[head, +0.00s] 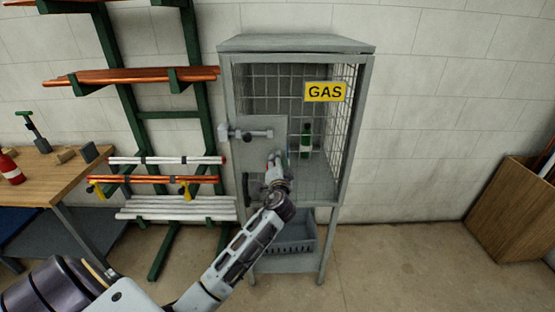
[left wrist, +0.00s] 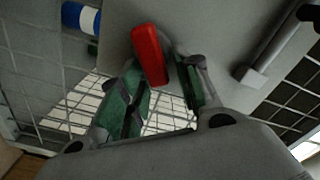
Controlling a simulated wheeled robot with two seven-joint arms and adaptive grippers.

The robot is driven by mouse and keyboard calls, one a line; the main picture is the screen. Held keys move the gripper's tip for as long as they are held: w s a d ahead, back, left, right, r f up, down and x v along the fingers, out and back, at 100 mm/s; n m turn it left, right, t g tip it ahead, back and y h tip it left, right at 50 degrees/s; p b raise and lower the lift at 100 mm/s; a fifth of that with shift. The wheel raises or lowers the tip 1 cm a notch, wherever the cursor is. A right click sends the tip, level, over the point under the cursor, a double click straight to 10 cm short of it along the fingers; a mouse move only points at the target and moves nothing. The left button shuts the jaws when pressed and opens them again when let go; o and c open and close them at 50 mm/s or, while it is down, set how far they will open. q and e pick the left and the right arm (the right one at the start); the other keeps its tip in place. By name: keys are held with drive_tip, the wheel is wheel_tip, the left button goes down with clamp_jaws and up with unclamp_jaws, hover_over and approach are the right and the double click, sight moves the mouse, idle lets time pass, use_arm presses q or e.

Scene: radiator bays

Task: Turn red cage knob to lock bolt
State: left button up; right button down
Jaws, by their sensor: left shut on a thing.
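The red cage knob (left wrist: 150,52) sits on the grey door plate of the gas cage and looks like a short flat bar, slightly tilted in the left wrist view. My left gripper (left wrist: 163,85) is shut on it, with green-padded fingers on either side. In the head view my left gripper (head: 275,160) reaches the cage door and hides most of the knob. The grey bolt (head: 252,133) lies horizontally across the plate above the gripper, its left end at the frame's left post. How far it is engaged is unclear. My right gripper is not in view.
The mesh cage (head: 365,110) carries a yellow GAS sign (head: 325,92) and holds a green bottle (head: 305,142). A grey crate (head: 295,240) sits below. A pipe rack (head: 130,105) and workbench (head: 60,185) stand left. Floor to the right is clear up to a wooden box (head: 510,210).

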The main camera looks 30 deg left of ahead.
use_arm(q)
drive_tip(key=shift+d+f+m+p, duration=0.1)
drive_tip(key=shift+m+p, duration=0.3)
drive_tip(key=shift+m, duration=0.5)
drive_tip(key=m, duration=0.1)
drive_tip(key=m+p, duration=0.1)
drive_tip(key=shift+w+d+f+m, duration=0.1)
drive_tip(key=shift+f+m, duration=0.2)
drive_tip(key=shift+f+m+p, duration=0.1)
drive_tip(key=shift+m+p, duration=0.2)
drive_tip(key=shift+m, duration=0.1)
drive_tip(key=shift+f+m, duration=0.15)
drive_tip(key=shift+m, duration=0.45)
drive_tip(key=shift+f+m+p, duration=0.15)
drive_tip(key=shift+m+p, duration=0.25)
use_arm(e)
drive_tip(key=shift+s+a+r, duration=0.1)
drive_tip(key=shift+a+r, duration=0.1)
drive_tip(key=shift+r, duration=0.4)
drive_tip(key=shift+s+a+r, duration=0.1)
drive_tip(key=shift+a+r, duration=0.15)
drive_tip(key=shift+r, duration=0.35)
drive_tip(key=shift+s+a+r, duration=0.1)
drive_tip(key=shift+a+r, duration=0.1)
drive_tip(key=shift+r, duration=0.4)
use_arm(q)
drive_tip(key=o, duration=0.7)
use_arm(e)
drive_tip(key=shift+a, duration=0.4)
